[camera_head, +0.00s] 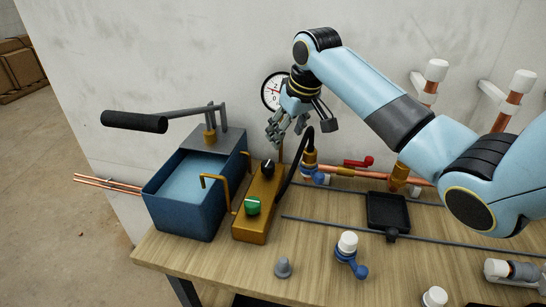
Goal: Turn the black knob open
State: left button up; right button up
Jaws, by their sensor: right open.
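The black knob (268,167) sits on the far end of a brass block (249,231) on the wooden table. It has a small light mark. A green knob (252,205) sits on the nearer part of the same block. My right gripper (277,138) hangs above and slightly beyond the black knob, in front of the wall gauge (271,92). Its fingers are apart, and it appears empty and not touching the knob. My left gripper is out of view.
A blue water tank (180,210) with a long black-handled pump lever (134,122) stands left of the block. A black hose (293,165) rises close to its right. Copper pipe (345,172) with a red-handled valve (359,162) and a black tray (388,211) lie further right.

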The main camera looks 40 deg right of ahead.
aim_at(268, 163)
pick_arm(q)
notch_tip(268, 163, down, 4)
jog(key=b, duration=0.3)
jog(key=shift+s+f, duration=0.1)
pick_arm(e)
jog(key=w+f, duration=0.1)
jog(key=f, duration=0.2)
jog(key=w+a+f+m, duration=0.1)
jog(key=w+f, duration=0.1)
jog(key=f, duration=0.2)
jog(key=w+a+f+m, duration=0.1)
jog(key=f, duration=0.3)
jog(key=shift+w+a+f+t+h, duration=0.2)
jog(key=shift+w+f+t+h, duration=0.05)
jog(key=shift+w+t+h, duration=0.1)
jog(key=shift+c, duration=0.4)
jog(key=c, duration=1)
jog(key=shift+r+n+p, duration=0.1)
jog(key=shift+n+p, duration=0.5)
jog(key=shift+p, duration=0.05)
jog(key=shift+c, duration=0.2)
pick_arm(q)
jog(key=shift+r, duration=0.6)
